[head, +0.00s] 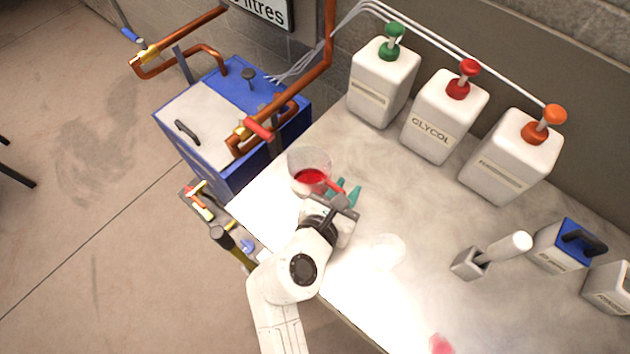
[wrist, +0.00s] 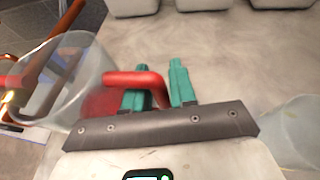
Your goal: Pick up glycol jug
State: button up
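A clear jug (head: 309,163) with red liquid in it and a red handle stands upright on the worktop near its left edge. It also shows at the left of the wrist view (wrist: 62,85). My gripper (head: 345,190) is low over the worktop at the jug's right side, its teal fingers apart. In the wrist view the red handle (wrist: 136,78) crosses above the left finger and bends down between the two fingers (wrist: 158,82). A gap shows between the handle and the right finger; I cannot tell whether the left finger touches it.
A white GLYCOL container (head: 440,120) with a red pump stands at the back between green-pump (head: 380,85) and orange-pump (head: 508,160) containers. A clear empty vessel (head: 388,250) stands right of my gripper. A blue heater box (head: 225,125) with copper pipes is left of the worktop.

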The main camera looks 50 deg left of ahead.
grip_shut()
jog(key=shift+r, duration=0.15)
dwell(0.6)
jog(key=shift+r, duration=1.35)
jog(key=s+d+r, duration=0.8)
jog(key=s+r, duration=0.2)
jog(key=shift+s+d+p, duration=0.3)
jog(key=shift+d+p, duration=0.1)
jog(key=shift+p, duration=0.05)
